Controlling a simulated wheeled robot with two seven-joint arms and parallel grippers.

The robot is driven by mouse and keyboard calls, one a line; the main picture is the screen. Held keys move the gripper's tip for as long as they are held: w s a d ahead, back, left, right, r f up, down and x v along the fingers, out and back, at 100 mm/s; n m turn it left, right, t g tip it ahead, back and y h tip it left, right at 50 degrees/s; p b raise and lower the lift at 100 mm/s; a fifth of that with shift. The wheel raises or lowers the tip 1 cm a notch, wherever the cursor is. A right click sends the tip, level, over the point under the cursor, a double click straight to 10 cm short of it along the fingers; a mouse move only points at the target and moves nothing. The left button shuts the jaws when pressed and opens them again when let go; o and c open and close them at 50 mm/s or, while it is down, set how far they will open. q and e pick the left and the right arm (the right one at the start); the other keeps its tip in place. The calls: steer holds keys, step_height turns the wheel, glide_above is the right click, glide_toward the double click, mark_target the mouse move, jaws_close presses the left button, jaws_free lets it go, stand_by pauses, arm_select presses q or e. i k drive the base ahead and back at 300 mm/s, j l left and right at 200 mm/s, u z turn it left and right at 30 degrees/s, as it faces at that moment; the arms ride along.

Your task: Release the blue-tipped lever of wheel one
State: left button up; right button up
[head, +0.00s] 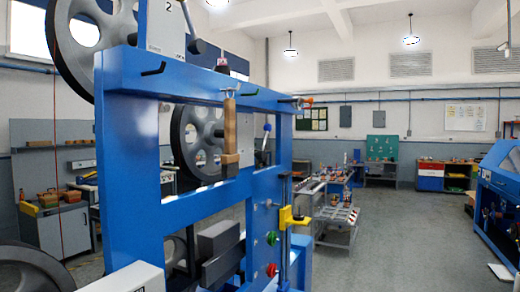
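A blue machine frame (118,150) fills the left and middle of the head view. A lever with a small blue tip (267,128) stands near the right post of the frame, and its lower part is partly hidden. A grey spoked wheel (184,140) shows through the frame, left of this lever. Another large grey wheel (72,70) is at the upper left, near a plate marked 2 (166,20). I cannot read a number one on any wheel. Neither of my grippers is in view.
A wooden-handled tool (230,130) hangs from the top beam. A yellow clamp (289,217) and green and red knobs (272,270) are on the right post. A white box (125,281) is at the bottom. Open floor (410,245) lies right of the frame.

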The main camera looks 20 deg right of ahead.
mark_target(261, 154)
steer(key=i+l+u, duration=0.15)
steer(key=l, duration=0.3)
steer(key=i+l+u, duration=0.1)
steer(key=l, duration=0.35)
steer(key=i+l+u, duration=0.15)
steer(key=l, duration=0.35)
steer(key=l+u, duration=0.15)
steer(key=l, duration=0.3)
steer(key=i, duration=0.05)
